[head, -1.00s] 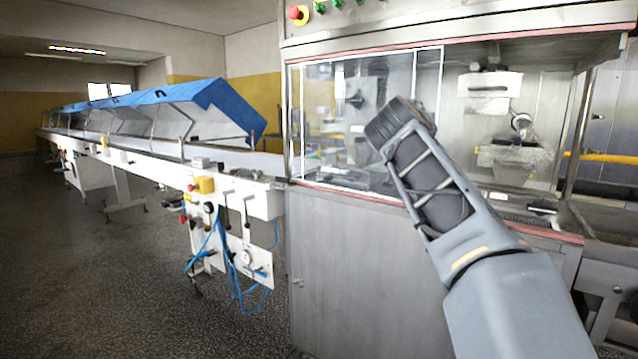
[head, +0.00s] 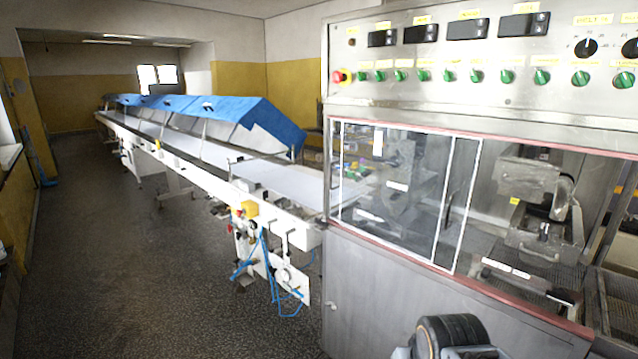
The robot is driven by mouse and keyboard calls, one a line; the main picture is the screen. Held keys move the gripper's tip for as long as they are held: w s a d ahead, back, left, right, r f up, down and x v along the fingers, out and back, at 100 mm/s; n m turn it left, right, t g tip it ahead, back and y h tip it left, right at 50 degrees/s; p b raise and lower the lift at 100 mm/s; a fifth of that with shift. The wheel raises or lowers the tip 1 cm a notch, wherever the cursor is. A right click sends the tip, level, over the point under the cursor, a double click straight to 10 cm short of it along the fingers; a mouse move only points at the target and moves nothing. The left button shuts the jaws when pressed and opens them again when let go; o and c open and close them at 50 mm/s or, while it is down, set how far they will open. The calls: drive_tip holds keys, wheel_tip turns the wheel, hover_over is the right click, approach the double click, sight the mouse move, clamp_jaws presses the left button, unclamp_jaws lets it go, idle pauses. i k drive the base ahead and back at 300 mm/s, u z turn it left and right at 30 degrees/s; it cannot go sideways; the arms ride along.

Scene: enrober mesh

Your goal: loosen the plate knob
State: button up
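The enrober cabinet (head: 400,285) fills the right side, with clear window panels (head: 400,185) along its front. Through its open right part I see a metal assembly (head: 535,195) with a lower bracket or plate (head: 540,245). I cannot make out for certain which part is the plate knob. Part of my arm, a dark round joint, shows at the bottom edge, below and in front of the cabinet. My gripper and its fingertips are not in view.
A control panel (head: 470,95) with several green knobs and a red button (head: 338,76) is above the windows. A long white conveyor (head: 205,160) with blue covers (head: 250,115) runs left from the cabinet. Blue hoses (head: 268,265) hang below it. The floor (head: 150,270) at left is clear.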

sight(561, 295)
drive_tip(key=z, duration=1.45)
drive_tip(key=k, duration=1.15)
drive_tip(key=u, duration=0.95)
drive_tip(key=i, duration=1.55)
drive_tip(key=z, duration=0.7)
